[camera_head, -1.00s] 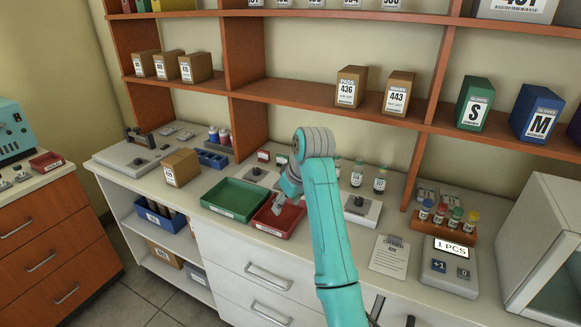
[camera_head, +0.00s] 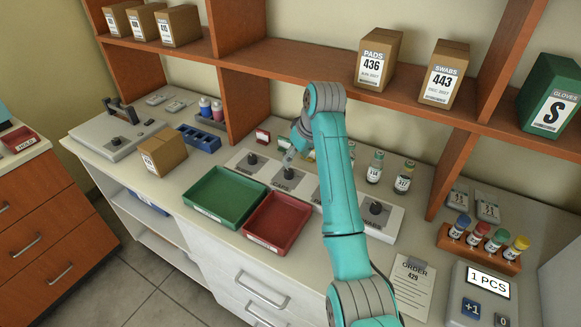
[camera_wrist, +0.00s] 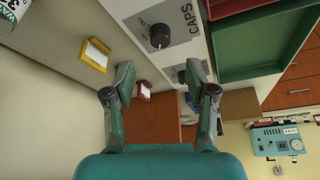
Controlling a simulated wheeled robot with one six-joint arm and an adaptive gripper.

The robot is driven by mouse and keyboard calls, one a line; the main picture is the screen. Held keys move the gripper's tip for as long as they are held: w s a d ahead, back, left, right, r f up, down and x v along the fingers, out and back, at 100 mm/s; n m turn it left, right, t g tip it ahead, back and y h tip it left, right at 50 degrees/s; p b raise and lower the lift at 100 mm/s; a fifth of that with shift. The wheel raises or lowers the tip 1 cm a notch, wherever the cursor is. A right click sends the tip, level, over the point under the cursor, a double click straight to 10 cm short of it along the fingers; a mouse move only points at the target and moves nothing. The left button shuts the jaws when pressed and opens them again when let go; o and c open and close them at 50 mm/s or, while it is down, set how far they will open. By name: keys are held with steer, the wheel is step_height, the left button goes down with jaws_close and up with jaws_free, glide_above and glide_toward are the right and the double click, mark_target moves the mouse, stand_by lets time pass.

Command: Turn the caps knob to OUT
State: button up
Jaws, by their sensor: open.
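The caps knob (camera_wrist: 160,36) is a dark round knob on a pale panel marked CAPS, near the top of the wrist view. The knob lies above the gap between the fingers in the wrist picture, not between the fingertips. In the head view my gripper (camera_head: 292,155) is beside this knob, partly hidden by my arm.
Neighbouring knobs stand left (camera_head: 252,158) and right (camera_head: 376,207). A green tray (camera_head: 193,206) and a red tray (camera_head: 250,239) lie in front. Small bottles (camera_head: 375,168) stand behind the panels. A shelf (camera_head: 300,66) overhangs the back; a cardboard box (camera_head: 163,152) stands left.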

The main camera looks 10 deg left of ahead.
mark_target(289, 171)
steer(key=x, duration=0.8)
steer(key=shift+f, duration=0.25)
steer(key=shift+c, duration=0.2)
jaws_close()
